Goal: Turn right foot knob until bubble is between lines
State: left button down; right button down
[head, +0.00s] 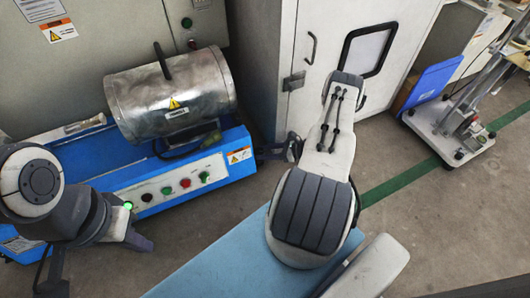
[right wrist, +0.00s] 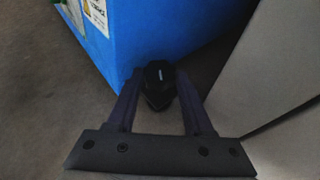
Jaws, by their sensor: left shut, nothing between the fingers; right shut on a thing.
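The right foot knob (right wrist: 158,84) is black and faceted, at the lower corner of the blue machine base (head: 140,180). In the right wrist view it sits between both fingers of my right gripper (right wrist: 160,100), which is shut on it. In the head view my right gripper (head: 268,152) is at the right end of the base, and the knob cannot be made out there. My left gripper (head: 142,241) is shut and empty, in front of the base's left part. I cannot make out a bubble or its lines in either view.
A metal drum (head: 172,92) lies on top of the blue base, with buttons (head: 167,190) on the front. A white cabinet (head: 300,75) stands close behind my right gripper. A wheeled cart (head: 450,130) is at the far right. Grey floor (head: 180,255) is open in front.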

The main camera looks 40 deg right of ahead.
jog(key=c, duration=0.6)
grip_release()
